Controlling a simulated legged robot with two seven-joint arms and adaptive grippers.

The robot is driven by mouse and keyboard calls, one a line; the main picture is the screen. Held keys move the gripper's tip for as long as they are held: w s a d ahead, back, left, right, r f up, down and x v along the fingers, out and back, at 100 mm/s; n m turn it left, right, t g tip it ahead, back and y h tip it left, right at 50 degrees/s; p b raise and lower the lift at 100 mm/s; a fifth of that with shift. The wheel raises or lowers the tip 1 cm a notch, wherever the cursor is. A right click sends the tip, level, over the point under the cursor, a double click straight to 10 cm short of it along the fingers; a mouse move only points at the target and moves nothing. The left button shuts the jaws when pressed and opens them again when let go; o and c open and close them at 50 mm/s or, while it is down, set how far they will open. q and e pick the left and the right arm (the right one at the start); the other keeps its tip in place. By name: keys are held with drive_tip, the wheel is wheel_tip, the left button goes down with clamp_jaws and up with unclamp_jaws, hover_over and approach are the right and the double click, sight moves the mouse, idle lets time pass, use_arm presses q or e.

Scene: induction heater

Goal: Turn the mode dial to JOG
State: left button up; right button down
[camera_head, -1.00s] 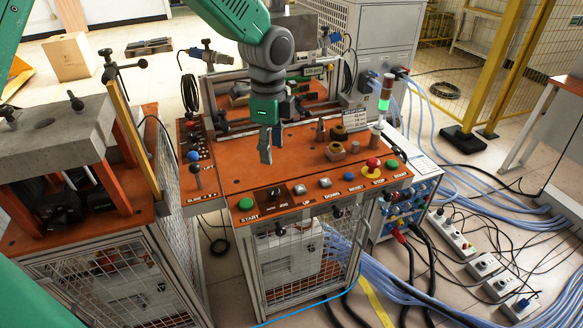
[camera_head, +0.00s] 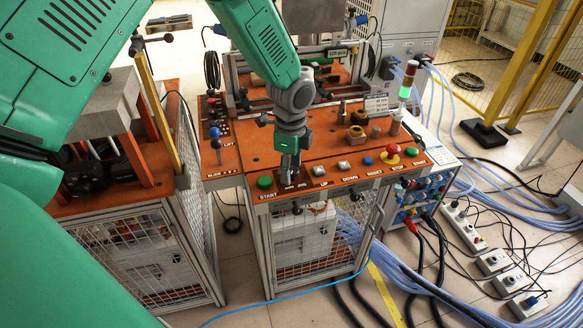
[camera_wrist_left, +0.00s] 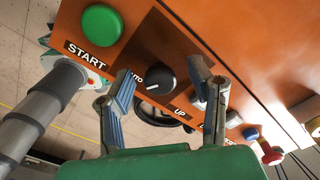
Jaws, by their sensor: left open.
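The mode dial (camera_wrist_left: 160,77) is a black round knob on a dark plate on the orange panel, right of the green START button (camera_wrist_left: 101,25). A pale mark shows near its lower left edge. An AUTO label, partly covered, is on its left; I cannot clearly read JOG in the wrist view. My left gripper (camera_wrist_left: 161,81) is open, with one fingertip on each side of the dial; contact cannot be told. In the head view my left gripper (camera_head: 290,168) hangs over the panel front and hides most of the dial. My right gripper is out of view.
The orange panel (camera_head: 340,160) also carries the START button (camera_head: 265,182), a silver UP button (camera_head: 318,170), a blue button (camera_head: 367,161) and a red stop knob (camera_head: 393,149). A blue-topped lever (camera_head: 215,132) stands at left. Small metal parts stand behind the buttons.

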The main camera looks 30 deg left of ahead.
use_arm(q)
drive_tip(key=shift+w+f, duration=0.1)
drive_tip(key=shift+f, duration=0.1)
drive_tip(key=shift+d, duration=0.25)
drive_tip(key=shift+d+r, duration=0.15)
clamp_jaws()
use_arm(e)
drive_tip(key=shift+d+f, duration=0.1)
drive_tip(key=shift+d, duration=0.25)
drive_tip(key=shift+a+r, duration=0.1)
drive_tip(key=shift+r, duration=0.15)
use_arm(q)
drive_tip(key=n+p, duration=0.2)
drive_tip(key=n, duration=0.2)
drive_tip(key=shift+r+n+p, duration=0.1)
drive_tip(key=shift+n+p, duration=0.3)
drive_tip(key=n+p, duration=0.1)
drive_tip(key=n, duration=0.2)
drive_tip(key=shift+n, duration=0.3)
drive_tip(key=shift+n+p, duration=0.5)
drive_tip(key=shift+n, duration=1.1)
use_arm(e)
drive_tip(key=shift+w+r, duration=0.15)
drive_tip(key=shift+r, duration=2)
use_arm(q)
drive_tip(key=shift+f+n, duration=0.2)
drive_tip(key=shift+n, duration=0.1)
